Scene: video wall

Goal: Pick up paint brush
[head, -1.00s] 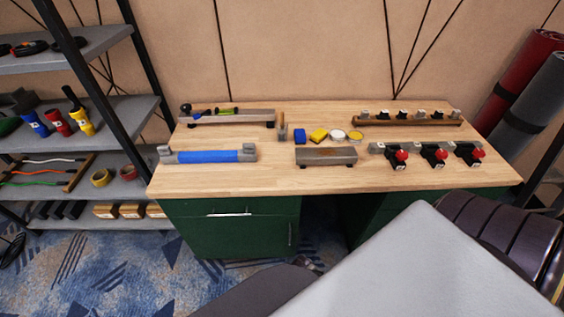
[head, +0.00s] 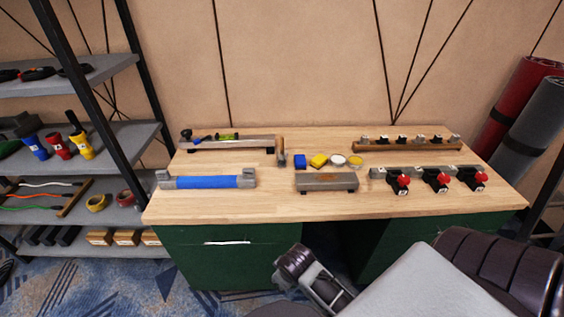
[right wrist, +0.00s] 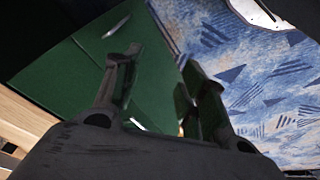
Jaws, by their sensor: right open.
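What looks like the paint brush (head: 281,148) stands near the middle of the workbench (head: 230,207), its brown wooden end up, beside a blue block. It is small and partly unclear in the head view. It does not show in the right wrist view. My right gripper (right wrist: 158,66) is open and empty in the right wrist view, below bench height, in front of the green cabinet (right wrist: 95,65) and above the carpet. In the head view, part of my right arm shows below the bench's front edge. My left gripper is not in view.
A grey block (head: 326,181) lies in front. A blue roller-like bar (head: 207,182) is at left, red-knobbed clamps (head: 436,178) at right. Shelves (head: 140,130) stand left.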

